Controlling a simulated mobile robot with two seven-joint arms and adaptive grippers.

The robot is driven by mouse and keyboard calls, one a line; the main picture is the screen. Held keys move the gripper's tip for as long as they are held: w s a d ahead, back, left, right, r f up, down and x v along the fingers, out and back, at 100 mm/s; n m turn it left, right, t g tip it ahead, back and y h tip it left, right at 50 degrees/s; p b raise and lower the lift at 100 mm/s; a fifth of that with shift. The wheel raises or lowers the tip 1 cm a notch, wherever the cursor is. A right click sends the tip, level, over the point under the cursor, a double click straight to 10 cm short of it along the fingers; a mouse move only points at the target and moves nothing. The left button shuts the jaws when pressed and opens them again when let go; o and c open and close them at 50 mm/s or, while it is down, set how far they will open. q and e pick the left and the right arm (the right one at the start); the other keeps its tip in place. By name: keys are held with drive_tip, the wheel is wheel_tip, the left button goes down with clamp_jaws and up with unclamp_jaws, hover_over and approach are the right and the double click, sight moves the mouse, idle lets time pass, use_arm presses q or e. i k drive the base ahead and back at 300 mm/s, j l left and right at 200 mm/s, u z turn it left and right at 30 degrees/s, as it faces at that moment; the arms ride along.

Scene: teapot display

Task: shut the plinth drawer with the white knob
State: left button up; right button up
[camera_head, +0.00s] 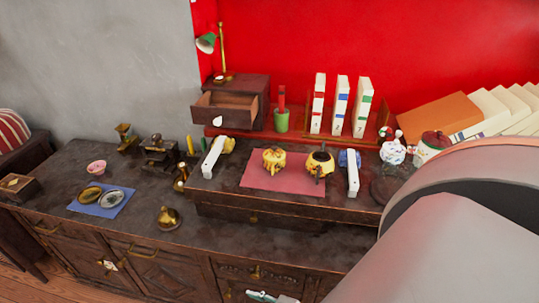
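The plinth (246,83) is a small dark wooden box at the back of the cabinet top, against the red wall. Its drawer (226,117) is pulled out toward the front, and the pale inside shows empty. A white knob (217,121) sits on the drawer front. I see no gripper fingers for sure. A large grey rounded part of my own arm fills the lower right corner, and its gripper is not visible. A small pale object (268,296) at the bottom edge is cut off and too unclear to name.
A green-shaded lamp (206,42) stands on the plinth. A green cup (281,121) and upright white books (341,105) stand to its right. Brass pieces stand at left.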

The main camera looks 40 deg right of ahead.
sight(239, 110)
drive_tip(key=z, duration=1.35)
